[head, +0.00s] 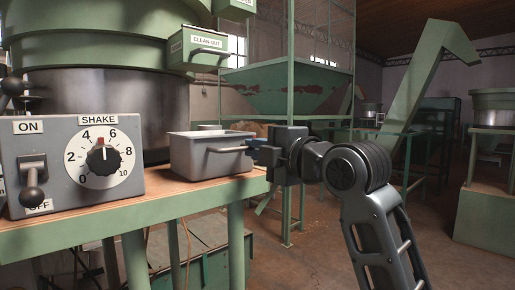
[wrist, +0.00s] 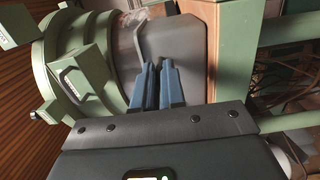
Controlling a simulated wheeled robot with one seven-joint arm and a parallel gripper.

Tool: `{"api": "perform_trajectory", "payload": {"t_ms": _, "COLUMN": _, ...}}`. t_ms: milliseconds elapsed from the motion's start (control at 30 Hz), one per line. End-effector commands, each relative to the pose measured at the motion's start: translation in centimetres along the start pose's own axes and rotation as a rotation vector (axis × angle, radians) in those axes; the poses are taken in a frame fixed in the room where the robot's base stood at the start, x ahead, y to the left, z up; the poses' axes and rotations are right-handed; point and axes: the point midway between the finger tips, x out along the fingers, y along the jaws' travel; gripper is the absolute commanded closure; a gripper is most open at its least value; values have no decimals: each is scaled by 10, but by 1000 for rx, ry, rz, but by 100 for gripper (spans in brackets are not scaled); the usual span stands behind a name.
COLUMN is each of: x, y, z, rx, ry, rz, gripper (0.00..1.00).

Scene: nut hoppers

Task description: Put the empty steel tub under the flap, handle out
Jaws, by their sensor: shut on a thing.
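The grey steel tub (head: 200,163) is upright at the right end of the wooden bench top, beside the machine's drum. I cannot tell whether it rests on the wood or hangs just above it. Its bar handle (head: 228,150) points right, toward my arm. My gripper (head: 254,146) is shut on the handle. In the wrist view, the blue fingers of my gripper (wrist: 157,86) are close together in front of the tub's grey wall (wrist: 180,50); they hide the handle. The tub's inside is mostly hidden. A green flap labelled CLEAN-OUT (head: 199,42) is on the machine, above the tub.
A grey control box (head: 70,165) with a SHAKE dial and an ON/OFF lever stands left of the tub. The bench (head: 150,212) ends just right of the tub. A green hopper (head: 290,85) stands behind.

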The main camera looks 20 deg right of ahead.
Motion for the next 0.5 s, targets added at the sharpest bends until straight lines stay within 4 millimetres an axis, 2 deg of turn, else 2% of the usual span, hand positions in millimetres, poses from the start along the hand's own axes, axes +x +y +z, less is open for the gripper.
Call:
{"api": "perform_trajectory", "payload": {"t_ms": 100, "x": 0, "y": -3, "z": 0, "rx": 0, "ry": 0, "rz": 2, "gripper": 100}}
{"api": "perform_trajectory", "payload": {"t_ms": 133, "x": 0, "y": -2, "z": 0, "rx": 0, "ry": 0, "rz": 0, "gripper": 87}}
{"api": "perform_trajectory", "payload": {"t_ms": 367, "x": 0, "y": -2, "z": 0, "rx": 0, "ry": 0, "rz": 0, "gripper": 65}}
{"api": "perform_trajectory", "payload": {"t_ms": 500, "x": 0, "y": -2, "z": 0, "rx": 0, "ry": 0, "rz": 0, "gripper": 64}}
